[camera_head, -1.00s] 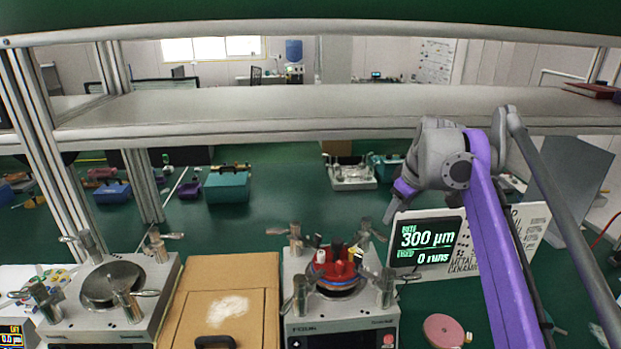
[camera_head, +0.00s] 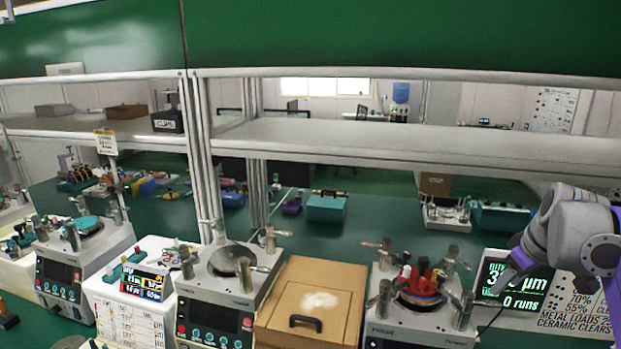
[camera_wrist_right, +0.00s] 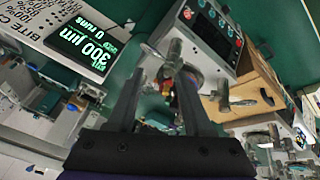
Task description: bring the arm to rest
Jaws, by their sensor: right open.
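My right arm, purple and grey, comes in at the right edge of the head view. Its gripper (camera_head: 513,268) hangs in front of the black display panel reading 300 µm and 0 runs (camera_head: 511,288), partly covering its text. In the right wrist view the two dark fingers of the right gripper (camera_wrist_right: 157,82) stand apart, with nothing held between them. Beyond them is the lapping machine with a red piece on its plate (camera_head: 420,283). My left gripper is not in view.
A cardboard box with a black handle (camera_head: 312,300) stands between this machine and another lapping machine (camera_head: 222,283). A further machine with a teal plate (camera_head: 87,225) stands left. A long grey shelf (camera_head: 420,139) spans above the green bench.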

